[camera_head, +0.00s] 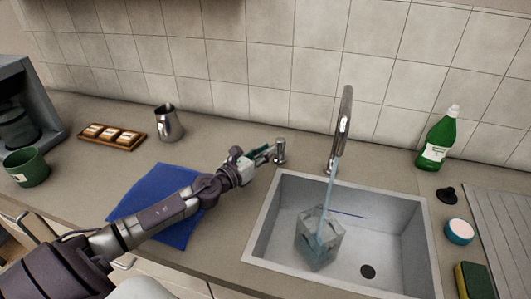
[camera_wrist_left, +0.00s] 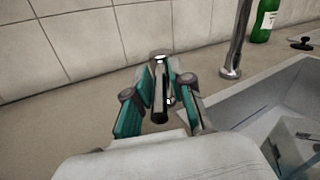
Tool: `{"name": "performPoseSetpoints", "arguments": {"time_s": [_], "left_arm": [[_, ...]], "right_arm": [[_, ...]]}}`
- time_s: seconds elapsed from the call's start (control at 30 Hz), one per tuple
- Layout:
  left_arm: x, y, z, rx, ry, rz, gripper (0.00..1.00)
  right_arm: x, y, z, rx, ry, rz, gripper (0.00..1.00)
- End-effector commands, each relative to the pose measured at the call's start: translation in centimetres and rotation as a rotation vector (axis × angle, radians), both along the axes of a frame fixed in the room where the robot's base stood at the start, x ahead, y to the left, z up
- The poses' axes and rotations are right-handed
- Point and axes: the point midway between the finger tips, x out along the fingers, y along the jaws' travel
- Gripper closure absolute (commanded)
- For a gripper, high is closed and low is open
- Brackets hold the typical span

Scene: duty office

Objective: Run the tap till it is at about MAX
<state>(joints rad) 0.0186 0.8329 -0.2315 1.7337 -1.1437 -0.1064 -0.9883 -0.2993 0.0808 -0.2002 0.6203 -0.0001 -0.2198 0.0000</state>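The tap (camera_head: 345,125) stands behind the sink (camera_head: 258,225), and a stream of water runs from its spout. The stream falls into a clear, box-like container (camera_head: 318,250) on the sink floor; I cannot make out its water level or any lettering. A thin dark blue line (camera_head: 350,214) shows beside the container, toward the back of the sink. My left gripper (camera_head: 268,153) is at the metal tap lever (camera_head: 281,150) left of the spout. In the left wrist view, its fingers (camera_wrist_left: 160,85) close around the upright lever (camera_wrist_left: 160,100). My right gripper is out of view.
A drain hole (camera_head: 368,271) shows right of the container. A green bottle (camera_head: 437,140), black stopper (camera_head: 446,195), round tub (camera_head: 459,231) and sponge (camera_head: 474,280) lie right of the sink. A blue cloth (camera_head: 180,232) lies under my arm. A metal jug (camera_head: 168,124) stands behind it.

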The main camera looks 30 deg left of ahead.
Motion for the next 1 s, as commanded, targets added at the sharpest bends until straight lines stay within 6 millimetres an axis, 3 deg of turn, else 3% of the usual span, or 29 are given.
{"name": "performPoseSetpoints", "arguments": {"time_s": [0.47,1.0], "left_arm": [[-0.7,0.0,-0.1,-0.001,0.001,0.000,0.63],[-10.1,1.7,-0.1,-0.006,0.000,0.002,0.63]], "right_arm": [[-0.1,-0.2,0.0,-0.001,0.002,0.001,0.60],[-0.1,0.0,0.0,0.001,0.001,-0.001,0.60]]}}
